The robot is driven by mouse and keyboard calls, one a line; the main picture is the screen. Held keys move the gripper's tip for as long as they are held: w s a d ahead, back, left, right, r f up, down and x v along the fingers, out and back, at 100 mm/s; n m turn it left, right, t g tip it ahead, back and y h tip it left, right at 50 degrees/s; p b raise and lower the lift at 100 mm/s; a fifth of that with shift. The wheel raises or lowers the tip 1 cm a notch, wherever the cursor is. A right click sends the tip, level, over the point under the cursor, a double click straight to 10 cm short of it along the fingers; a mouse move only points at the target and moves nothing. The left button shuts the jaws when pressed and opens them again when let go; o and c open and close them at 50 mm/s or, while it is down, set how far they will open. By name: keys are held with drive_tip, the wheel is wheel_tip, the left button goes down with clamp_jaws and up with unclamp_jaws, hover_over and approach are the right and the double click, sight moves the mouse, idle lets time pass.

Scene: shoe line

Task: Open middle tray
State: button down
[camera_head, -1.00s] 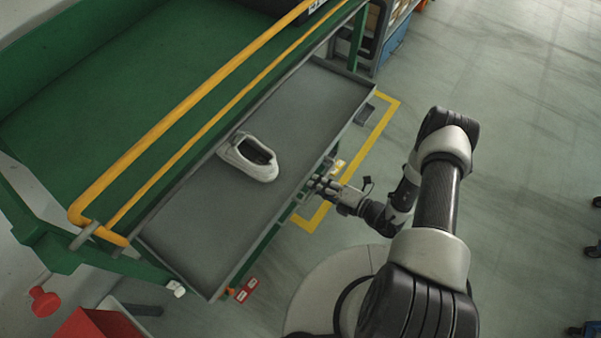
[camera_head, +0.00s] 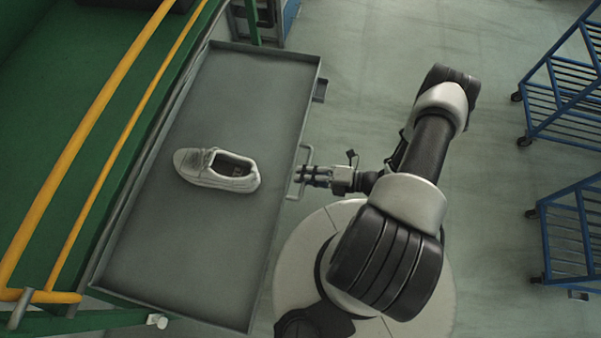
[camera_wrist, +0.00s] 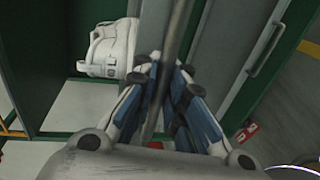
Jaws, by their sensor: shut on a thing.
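A long grey tray (camera_head: 235,255) with a low rim stands out from under the green frame in the head view. A white shoe (camera_head: 200,165) lies on it, left of the tray's middle. A metal bar handle (camera_head: 299,158) sits at the tray's right edge. My gripper (camera_head: 303,177) is at this handle, outside the tray, with the fingers closed around it. In the wrist view the handle bar (camera_wrist: 175,45) runs between the blue-sided fingers (camera_wrist: 165,95). A white shoe (camera_wrist: 108,50) shows left of them. I cannot tell the tray's level from above.
A green frame with yellow rails (camera_head: 95,115) runs along the tray's left side. Blue wire racks (camera_head: 570,100) on wheels stand at the right. A small dark box (camera_head: 320,90) sits beside the tray's far right corner. Floor (camera_head: 400,50) beyond my arm is clear.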

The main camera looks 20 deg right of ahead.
drive_tip(key=shift+r, duration=0.15)
drive_tip(key=c, duration=1.7)
unclamp_jaws()
drive_tip(key=shift+o, duration=0.2)
drive_tip(key=shift+d, duration=0.1)
drive_tip(key=v, duration=1.2)
